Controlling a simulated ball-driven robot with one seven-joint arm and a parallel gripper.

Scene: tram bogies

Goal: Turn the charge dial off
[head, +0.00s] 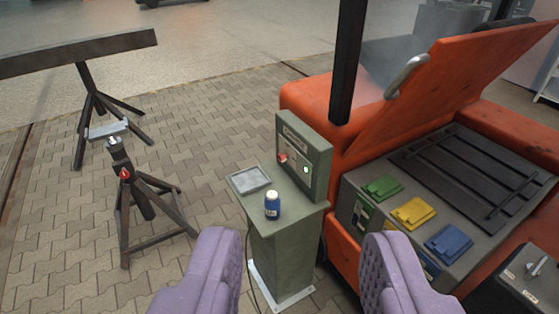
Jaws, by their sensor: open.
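A grey-green control box (304,152) stands upright on a pedestal (283,240) in the middle of the head view. Its face carries a label plate, a small red knob (283,158) at the left and a lit green-white lamp (306,169) at the right. Which control is the charge dial I cannot tell for sure; the red knob looks most like a dial, and its setting is too small to read. My gripper (302,285) shows at the bottom as two purple padded fingers, spread wide and empty. It is apart from the box and the pedestal.
A blue bottle (273,206) and a shallow grey tray (249,180) are on the pedestal top, before the box. An orange vehicle (310,98) with a raised lid and green, yellow and blue covers stands right. Tripod stands (130,180) are left. Paving between is open.

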